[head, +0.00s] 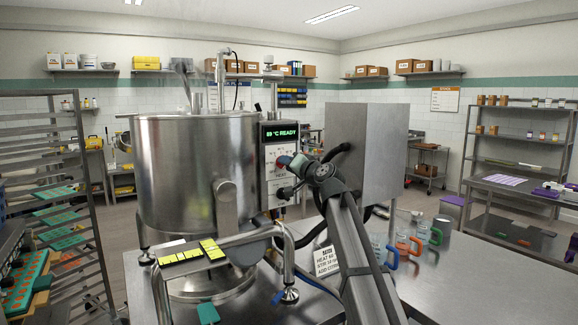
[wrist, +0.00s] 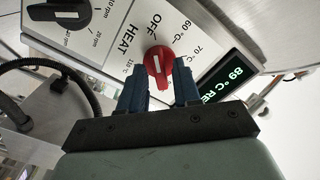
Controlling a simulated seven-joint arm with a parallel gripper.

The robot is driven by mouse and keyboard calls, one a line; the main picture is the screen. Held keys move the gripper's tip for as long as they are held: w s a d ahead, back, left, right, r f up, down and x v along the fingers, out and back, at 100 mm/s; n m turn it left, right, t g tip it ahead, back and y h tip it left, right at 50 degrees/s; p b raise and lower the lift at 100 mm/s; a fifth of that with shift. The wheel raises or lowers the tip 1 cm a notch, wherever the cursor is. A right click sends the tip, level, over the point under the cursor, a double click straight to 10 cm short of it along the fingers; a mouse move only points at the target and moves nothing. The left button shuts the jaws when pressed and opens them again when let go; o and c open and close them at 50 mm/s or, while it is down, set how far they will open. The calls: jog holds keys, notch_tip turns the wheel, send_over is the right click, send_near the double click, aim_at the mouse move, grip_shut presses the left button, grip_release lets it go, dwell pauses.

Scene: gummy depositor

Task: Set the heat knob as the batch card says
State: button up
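The red heat knob (wrist: 158,66) is on the white control panel, and its white mark points roughly toward OFF in the wrist view. My gripper (wrist: 161,88) has its two blue fingers apart, one on each side of the knob's lower part. Firm contact does not show. In the head view my gripper (head: 289,163) is at the panel (head: 275,185), and the arm hides part of it. The green display (head: 282,133) seems to read 89 °C READY. The batch card (head: 326,261) stands on the table; it has a HEAT line, but its figure is partly hidden by my arm.
The black stir knob (wrist: 62,12) is beside the heat knob. The steel kettle (head: 180,175) stands left of the panel, and a steel box (head: 362,150) stands right. Several jugs with coloured handles (head: 408,248) stand on the steel table (head: 455,285).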

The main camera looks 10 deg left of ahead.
grip_shut()
jog(key=shift+m, duration=4.4)
jog(key=shift+o, duration=0.9)
grip_release()
